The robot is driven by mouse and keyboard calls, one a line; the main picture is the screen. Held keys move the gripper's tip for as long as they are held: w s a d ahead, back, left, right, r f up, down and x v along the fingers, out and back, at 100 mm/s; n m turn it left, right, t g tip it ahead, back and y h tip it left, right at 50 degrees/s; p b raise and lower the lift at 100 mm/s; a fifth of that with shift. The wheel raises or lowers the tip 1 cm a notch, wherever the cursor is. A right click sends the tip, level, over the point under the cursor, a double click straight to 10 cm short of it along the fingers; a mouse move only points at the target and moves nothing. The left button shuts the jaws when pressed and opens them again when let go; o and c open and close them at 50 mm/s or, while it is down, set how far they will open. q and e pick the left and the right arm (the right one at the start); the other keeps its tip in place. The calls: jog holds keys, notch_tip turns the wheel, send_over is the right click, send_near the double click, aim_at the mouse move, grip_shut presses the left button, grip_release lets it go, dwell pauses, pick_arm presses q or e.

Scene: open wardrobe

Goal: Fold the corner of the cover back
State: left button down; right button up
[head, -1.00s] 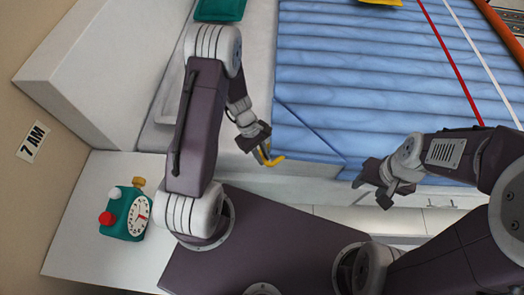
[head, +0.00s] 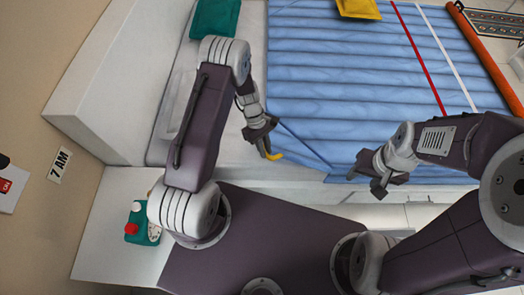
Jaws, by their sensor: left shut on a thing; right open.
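The blue ribbed cover (head: 380,75) lies over the bed. Its near left corner (head: 290,148) shows as a smooth blue triangle beside a diagonal crease. A small curved yellow tab (head: 275,157) is at that corner. My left gripper (head: 266,150) is shut on the yellow tab, at the bed's near edge. How the tab joins the cover is hard to see. My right gripper (head: 364,184) is open and empty over the near edge of the cover, to the right of the crease.
A white bedside surface (head: 105,240) holds a green clock (head: 137,234), partly behind my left arm. A green cushion (head: 214,17) and a yellow cushion (head: 359,8) lie at the back. An orange roll (head: 487,60) runs along the right. A tall white panel stands left.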

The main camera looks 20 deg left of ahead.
pick_arm(q)
jog(key=shift+w+d, duration=0.15)
jog(key=shift+w, duration=0.3)
jog(key=c, duration=1.6)
grip_release()
jog(key=v, duration=0.9)
jog(key=shift+s+r+p, duration=0.1)
jog(key=shift+s+p, duration=0.05)
jog(key=shift+p, duration=0.2)
